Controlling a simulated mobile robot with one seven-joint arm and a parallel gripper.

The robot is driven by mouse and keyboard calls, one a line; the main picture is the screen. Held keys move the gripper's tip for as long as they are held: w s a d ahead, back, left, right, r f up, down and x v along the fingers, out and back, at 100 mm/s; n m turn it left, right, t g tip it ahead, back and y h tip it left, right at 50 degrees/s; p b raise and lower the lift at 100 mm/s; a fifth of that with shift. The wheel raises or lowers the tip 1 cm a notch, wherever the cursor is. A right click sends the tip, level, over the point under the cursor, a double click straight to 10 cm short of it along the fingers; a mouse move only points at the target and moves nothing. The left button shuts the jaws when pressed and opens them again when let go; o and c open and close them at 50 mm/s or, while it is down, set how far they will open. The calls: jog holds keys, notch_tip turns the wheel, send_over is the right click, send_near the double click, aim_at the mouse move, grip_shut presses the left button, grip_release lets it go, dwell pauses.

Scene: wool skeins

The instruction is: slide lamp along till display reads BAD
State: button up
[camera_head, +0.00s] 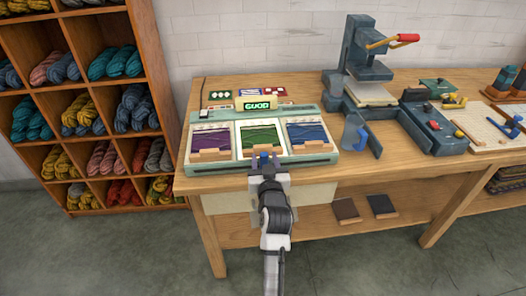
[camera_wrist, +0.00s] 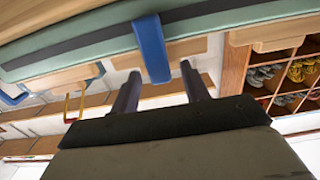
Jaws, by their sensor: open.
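The display (camera_head: 257,104) on the pale green bench unit (camera_head: 312,167) reads GOOD in green. Below it are a purple skein window (camera_head: 210,138), a green one (camera_head: 260,137) with a bright frame, and a blue one (camera_head: 306,132). A blue tab (camera_wrist: 151,48) sticks out from the unit's front edge, below the middle window; it also shows in the head view (camera_head: 264,156). I cannot tell for sure whether it is the lamp's handle. My gripper (camera_wrist: 160,72) is open, its fingers on either side of the tab's lower end, with visible gaps.
A blue-grey press (camera_head: 357,62) with a red-tipped handle stands at the back right. A clear blue jug (camera_head: 354,133) stands right of the unit. A wooden shelf (camera_head: 158,87) of skeins is at left. Two dark slabs (camera_head: 345,208) lie on the lower shelf.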

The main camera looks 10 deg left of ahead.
jog(key=shift+w+a, duration=0.1)
jog(key=shift+w, duration=0.2)
jog(key=shift+c, duration=0.6)
grip_shut()
jog(key=shift+a+r, duration=0.1)
